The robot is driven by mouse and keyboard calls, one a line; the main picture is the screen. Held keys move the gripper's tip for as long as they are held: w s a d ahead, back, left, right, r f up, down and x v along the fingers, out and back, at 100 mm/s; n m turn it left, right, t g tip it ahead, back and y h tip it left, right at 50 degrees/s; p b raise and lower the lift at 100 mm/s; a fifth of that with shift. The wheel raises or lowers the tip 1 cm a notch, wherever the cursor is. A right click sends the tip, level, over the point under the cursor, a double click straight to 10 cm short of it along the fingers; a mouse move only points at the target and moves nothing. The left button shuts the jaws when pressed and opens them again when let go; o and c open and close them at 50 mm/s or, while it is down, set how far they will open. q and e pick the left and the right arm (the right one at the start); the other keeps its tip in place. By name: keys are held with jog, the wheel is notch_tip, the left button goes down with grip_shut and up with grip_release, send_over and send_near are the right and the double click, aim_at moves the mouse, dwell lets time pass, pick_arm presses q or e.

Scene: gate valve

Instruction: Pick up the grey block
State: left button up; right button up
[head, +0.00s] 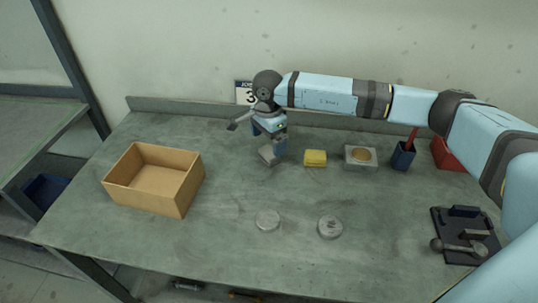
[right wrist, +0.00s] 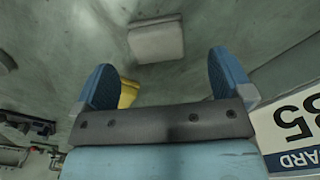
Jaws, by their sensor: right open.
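The grey block (head: 267,156) lies on the workbench, just below my right gripper (head: 268,140), which partly covers it in the head view. In the right wrist view the grey block (right wrist: 157,40) shows ahead of the two blue fingers of the right gripper (right wrist: 164,78). The fingers stand wide apart with nothing between them, and the block lies beyond their tips. My left gripper is in neither view.
A yellow block (head: 315,158) sits right of the gripper. An open cardboard box (head: 180,198) stands left. Two grey discs lie in front, one here (head: 330,227).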

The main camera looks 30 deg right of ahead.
aim_at(270, 150)
jog(key=f, duration=0.5)
jog(key=shift+s+d+f, duration=0.1)
jog(key=shift+s+d, duration=0.05)
jog(key=shift+d, duration=0.1)
jog(key=c, duration=1.2)
jog(key=shift+o, duration=0.2)
notch_tip(270, 150, up, 20)
jog(key=o, duration=0.3)
jog(key=shift+c, duration=0.3)
